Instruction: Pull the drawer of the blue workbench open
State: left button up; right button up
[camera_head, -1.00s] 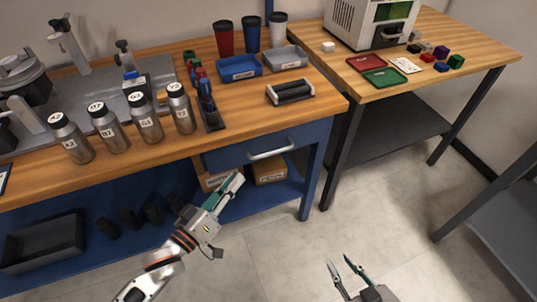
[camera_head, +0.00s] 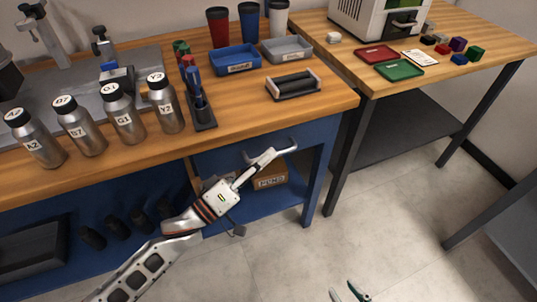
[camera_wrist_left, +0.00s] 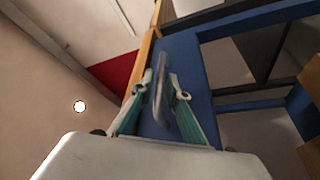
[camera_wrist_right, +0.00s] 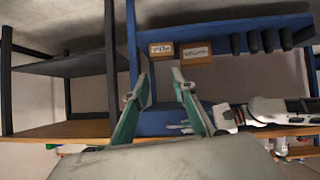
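The blue workbench's drawer (camera_head: 228,158) is under the wooden top and looks closed. Its silver bar handle (camera_head: 289,147) shows at the right of my left gripper (camera_head: 264,158), which partly covers the drawer front. In the left wrist view, the handle (camera_wrist_left: 160,97) lies between the two spread fingers of my left gripper (camera_wrist_left: 161,88); whether either finger touches it I cannot tell. My right gripper (camera_head: 350,291) is open and empty at the bottom edge of the head view, away from the bench. In the right wrist view, its fingers (camera_wrist_right: 160,85) are spread.
Steel bottles (camera_head: 118,116), a pen holder (camera_head: 200,110), a blue tray (camera_head: 236,60) and a black roller-like item (camera_head: 293,84) stand on the bench. Boxes (camera_head: 270,177) sit on the lower shelf. A second table (camera_head: 440,75) stands at right. The floor (camera_head: 300,245) in front is clear.

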pick_arm(q)
jog(key=shift+w+d, duration=0.3)
jog(key=shift+d, duration=0.05)
jog(key=shift+w+d+r, duration=0.15)
grip_shut()
pick_arm(e)
jog(key=shift+w+a+r, duration=0.15)
jog(key=shift+w+r, duration=0.1)
jog(key=shift+r, duration=0.1)
